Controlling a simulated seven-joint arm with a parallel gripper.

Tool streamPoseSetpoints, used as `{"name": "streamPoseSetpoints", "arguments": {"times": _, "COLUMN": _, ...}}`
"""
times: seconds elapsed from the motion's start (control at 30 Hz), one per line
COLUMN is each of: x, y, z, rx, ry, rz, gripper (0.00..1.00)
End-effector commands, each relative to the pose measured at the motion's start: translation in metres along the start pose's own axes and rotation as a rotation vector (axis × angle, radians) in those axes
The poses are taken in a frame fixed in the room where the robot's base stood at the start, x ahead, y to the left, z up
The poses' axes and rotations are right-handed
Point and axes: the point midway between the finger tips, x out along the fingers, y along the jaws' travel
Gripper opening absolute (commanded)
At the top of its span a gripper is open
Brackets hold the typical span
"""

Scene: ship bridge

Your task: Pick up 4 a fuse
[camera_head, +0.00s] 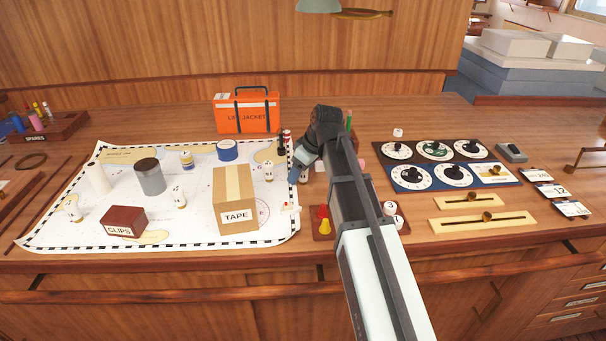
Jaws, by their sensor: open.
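Several small white cylinders with gold ends, which look like fuses, stand on the chart (120,233). One fuse (73,210) is at the chart's left, another fuse (178,197) near its middle, and a third fuse (269,171) right of the tape box. A similar white cylinder (304,176) stands at the chart's right edge, close below my gripper. My gripper (288,160) is open over the right edge of the chart, pointing left and down. My own wrist partly covers this spot, and I cannot tell whether a finger touches anything.
A TAPE box (236,207), grey can (149,178) and CLIPS box (124,222) stand on the chart. An orange LIFE JACKET case (246,112) stands behind. Dial panels (425,178) and a brass slider (480,223) lie right of my arm. A SPARES tray (45,128) is far left.

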Motion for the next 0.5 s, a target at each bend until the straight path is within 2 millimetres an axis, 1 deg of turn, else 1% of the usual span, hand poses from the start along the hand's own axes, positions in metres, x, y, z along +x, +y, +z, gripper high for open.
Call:
{"name": "streamPoseSetpoints", "arguments": {"times": 0.2, "x": 0.0007, "y": 0.0, "z": -0.0001, "rx": 0.0, "ry": 0.001, "rz": 0.001, "gripper": 0.64}}
{"name": "streamPoseSetpoints", "arguments": {"times": 0.5, "x": 0.0006, "y": -0.0001, "z": -0.0001, "rx": 0.0, "ry": 0.001, "rz": 0.0, "gripper": 0.36}}
